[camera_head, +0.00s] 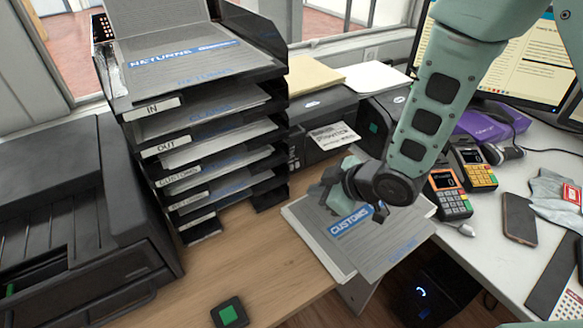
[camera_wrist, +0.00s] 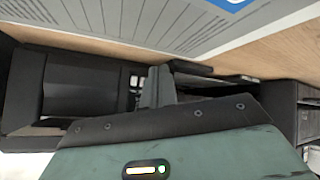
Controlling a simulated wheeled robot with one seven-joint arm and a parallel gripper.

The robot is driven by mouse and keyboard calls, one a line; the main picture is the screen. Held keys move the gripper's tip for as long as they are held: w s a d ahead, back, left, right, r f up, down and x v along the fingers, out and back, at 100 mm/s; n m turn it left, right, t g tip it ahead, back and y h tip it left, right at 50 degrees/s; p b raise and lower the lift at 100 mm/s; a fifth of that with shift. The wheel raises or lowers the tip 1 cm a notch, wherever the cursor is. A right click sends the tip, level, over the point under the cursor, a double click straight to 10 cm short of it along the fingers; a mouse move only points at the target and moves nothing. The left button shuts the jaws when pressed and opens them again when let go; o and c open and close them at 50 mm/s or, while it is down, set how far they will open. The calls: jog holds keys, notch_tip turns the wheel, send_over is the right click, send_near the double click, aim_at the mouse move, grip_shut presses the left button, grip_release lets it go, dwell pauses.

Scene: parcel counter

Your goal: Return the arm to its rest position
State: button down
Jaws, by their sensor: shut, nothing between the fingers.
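My arm (camera_head: 430,110) reaches down from the upper right in the head view. My gripper (camera_head: 328,190) is at its lower end, over the left part of a grey document with a blue CUSTOMS label (camera_head: 390,240). The gripper is shut and holds nothing. I cannot tell how far above the document it is. The wrist view shows the gripper (camera_wrist: 158,85) in the middle and the grey lined document (camera_wrist: 110,18) along the top edge.
A labelled tray stack (camera_head: 154,108) with papers stands left of the gripper, beside a black printer (camera_head: 75,190). Black boxes (camera_head: 315,115) stand behind the gripper. Card terminals (camera_head: 449,190), a phone (camera_head: 518,218) and a monitor (camera_head: 510,55) are right.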

jog(key=shift+r, duration=0.4)
jog(key=s+d+r+m+g+h+p, duration=0.3)
jog(key=s+d+r, duration=0.2)
jog(key=s+r, duration=0.5)
jog(key=s+d+r+m+g+h+p, duration=0.2)
jog(key=s+d+r, duration=0.3)
jog(key=s+r, duration=0.6)
jog(key=shift+s+m+g+h+p, duration=0.4)
jog(key=shift+s+m+h+p, duration=0.2)
jog(key=shift+m+h+p, duration=0.25)
